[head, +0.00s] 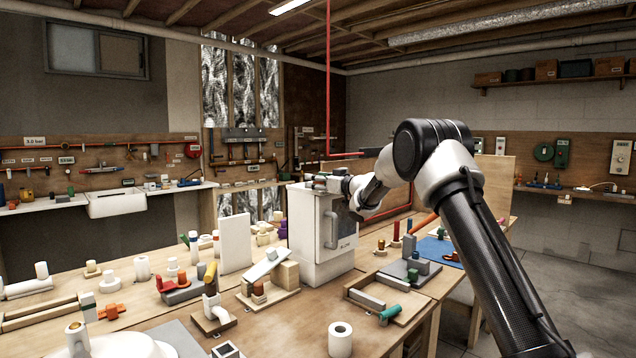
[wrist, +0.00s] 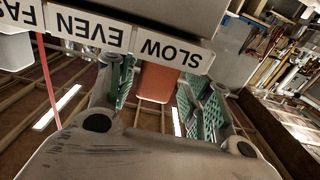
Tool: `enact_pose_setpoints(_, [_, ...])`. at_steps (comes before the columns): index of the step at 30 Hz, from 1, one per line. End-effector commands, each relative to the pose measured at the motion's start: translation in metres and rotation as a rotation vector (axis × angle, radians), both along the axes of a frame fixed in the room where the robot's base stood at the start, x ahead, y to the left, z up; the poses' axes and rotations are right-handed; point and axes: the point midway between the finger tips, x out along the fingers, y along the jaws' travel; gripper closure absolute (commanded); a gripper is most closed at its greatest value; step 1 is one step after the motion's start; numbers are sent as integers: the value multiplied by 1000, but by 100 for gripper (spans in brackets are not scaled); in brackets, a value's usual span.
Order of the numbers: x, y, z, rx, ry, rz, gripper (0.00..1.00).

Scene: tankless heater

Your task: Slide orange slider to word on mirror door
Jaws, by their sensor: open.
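The orange slider (wrist: 157,83) shows in the wrist view just below the upside-down SLOW label (wrist: 171,50). My gripper (wrist: 158,92) is open, with one green-padded finger on each side of the slider. I cannot tell whether either pad touches it. The EVEN label (wrist: 88,31) and a cut-off FAST label (wrist: 20,11) lie to the left of SLOW. In the head view my gripper (head: 322,182) is at the top of the white heater cabinet (head: 300,232); the slider is hidden there. I cannot pick out a mirror door for certain.
The cabinet stands on a wooden bench (head: 385,240) crowded with small parts. A white upright block (head: 235,243) stands to its left, a wooden tray (head: 412,318) to its right. A red pipe (head: 328,80) drops from the ceiling close behind my gripper.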

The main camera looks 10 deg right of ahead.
Motion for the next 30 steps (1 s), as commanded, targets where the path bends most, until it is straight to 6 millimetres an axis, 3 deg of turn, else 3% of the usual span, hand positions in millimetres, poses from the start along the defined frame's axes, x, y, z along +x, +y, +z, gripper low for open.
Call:
enact_pose_setpoints(5, [-9, -8, 1, 1, 1, -2, 50])
enact_pose_setpoints(19, [-86, -63, 0, 0, 1, -2, 50])
enact_pose_setpoints(30, [-97, -70, 0, 0, 0, 1, 50])
